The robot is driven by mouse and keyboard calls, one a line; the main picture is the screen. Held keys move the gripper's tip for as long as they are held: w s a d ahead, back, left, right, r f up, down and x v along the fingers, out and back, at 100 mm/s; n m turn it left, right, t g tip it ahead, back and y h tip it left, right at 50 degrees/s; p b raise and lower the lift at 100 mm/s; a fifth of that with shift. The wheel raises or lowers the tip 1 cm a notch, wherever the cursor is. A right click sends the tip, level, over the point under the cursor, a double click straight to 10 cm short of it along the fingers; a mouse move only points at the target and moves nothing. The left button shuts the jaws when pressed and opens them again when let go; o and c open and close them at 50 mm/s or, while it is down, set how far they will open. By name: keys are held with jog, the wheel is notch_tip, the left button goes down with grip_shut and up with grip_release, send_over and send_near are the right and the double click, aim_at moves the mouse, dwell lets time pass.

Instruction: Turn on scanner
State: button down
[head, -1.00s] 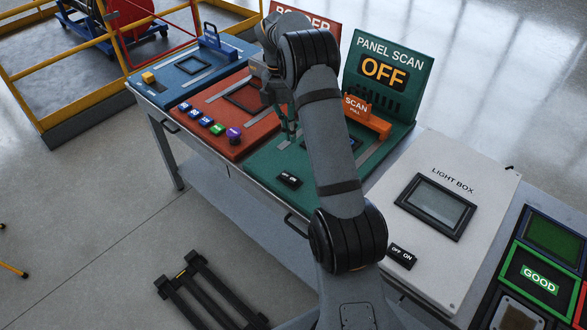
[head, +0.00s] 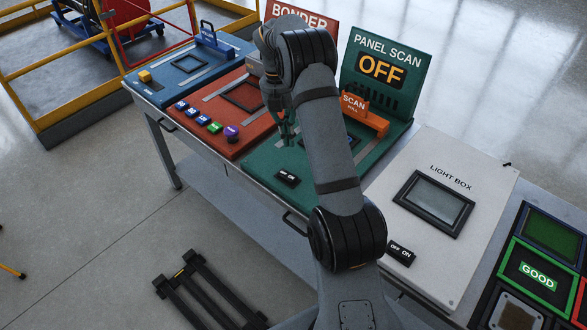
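The panel scanner is a green station with an upright sign (head: 385,72) reading "PANEL SCAN" and "OFF" in orange. An orange "SCAN PULL" handle (head: 362,112) stands on its right side. A small black off/on rocker switch (head: 287,179) sits at the front left of the green base (head: 262,165). My gripper (head: 290,143) points down over the green base, behind and above the switch, apart from it. Its fingers are small and dark here, so their opening is unclear. My arm hides the middle of the green station.
An orange-red bonder station (head: 210,112) with several coloured buttons and a blue station (head: 185,68) lie to the left. A white light box (head: 440,215) with its own off/on switch (head: 401,253) lies to the right. A black rack (head: 205,290) is on the floor.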

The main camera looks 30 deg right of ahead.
aim_at(295, 176)
jog(key=f, duration=0.4)
jog(key=s+f, duration=0.1)
jog(key=f, duration=0.2)
jog(key=f+p, duration=0.1)
jog(key=f, duration=0.3)
jog(key=shift+s+d+f, duration=0.3)
jog(key=shift+s+f, duration=0.05)
jog(key=shift+s, duration=0.05)
jog(key=shift+s+f, duration=0.15)
jog(key=shift+f, duration=0.35)
jog(key=shift+s+r, duration=0.1)
jog(key=shift+r, duration=0.1)
jog(key=shift+w+a+r+p, duration=0.2)
jog(key=shift+w+p, duration=0.3)
jog(key=shift+w, duration=0.3)
